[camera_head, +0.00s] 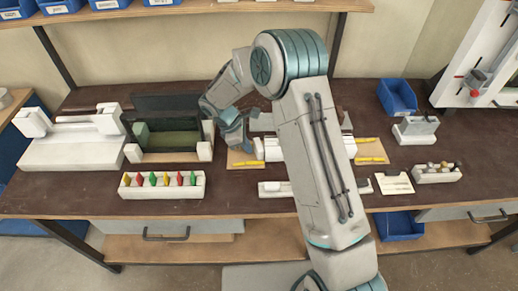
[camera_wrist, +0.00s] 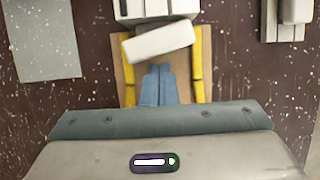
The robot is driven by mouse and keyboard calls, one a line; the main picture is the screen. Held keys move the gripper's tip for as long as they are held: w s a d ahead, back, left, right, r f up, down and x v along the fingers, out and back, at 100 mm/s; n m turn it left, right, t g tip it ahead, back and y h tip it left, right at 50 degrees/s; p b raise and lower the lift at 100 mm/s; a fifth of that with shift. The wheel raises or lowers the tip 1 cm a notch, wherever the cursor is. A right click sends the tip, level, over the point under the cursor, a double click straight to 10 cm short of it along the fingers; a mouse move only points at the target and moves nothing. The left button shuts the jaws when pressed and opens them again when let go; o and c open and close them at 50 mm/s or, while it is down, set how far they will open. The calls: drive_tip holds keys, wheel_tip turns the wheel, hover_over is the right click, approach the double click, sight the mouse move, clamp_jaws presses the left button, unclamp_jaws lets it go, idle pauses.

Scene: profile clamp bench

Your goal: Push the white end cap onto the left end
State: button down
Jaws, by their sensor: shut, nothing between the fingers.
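A white block that looks like the end cap (camera_wrist: 158,41) sits askew in the wrist view, close to the pale end of the clamped profile (camera_wrist: 155,9). I cannot tell whether they touch. My gripper (camera_wrist: 158,72) is shut and empty, its blue fingertips right beside the block's near face. In the head view my gripper (camera_head: 236,145) is at the left end of the white profile (camera_head: 272,149). My arm hides the middle of the profile there. The cap is too small to make out surely in that view.
Yellow strips (camera_wrist: 197,65) flank the fingers on a wooden board (camera_wrist: 122,60). A rack of coloured pieces (camera_head: 162,185) and a dark green-bottomed box (camera_head: 168,125) stand to the left. Blue bins (camera_head: 397,97), small white stands and a tray of parts (camera_head: 437,174) lie right.

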drive_tip(key=shift+d, duration=0.8)
idle(0.4)
drive_tip(key=shift+a, duration=0.1)
drive_tip(key=shift+w+a, duration=0.1)
drive_tip(key=shift+a, duration=0.65)
drive_tip(key=shift+a+r, duration=0.2)
drive_tip(key=shift+a, duration=0.05)
wheel_tip(320, 180, up, 8)
drive_tip(key=p, duration=0.4)
drive_tip(key=shift+f+p, duration=0.15)
drive_tip(key=shift+p, duration=0.25)
drive_tip(key=shift+a, duration=0.1)
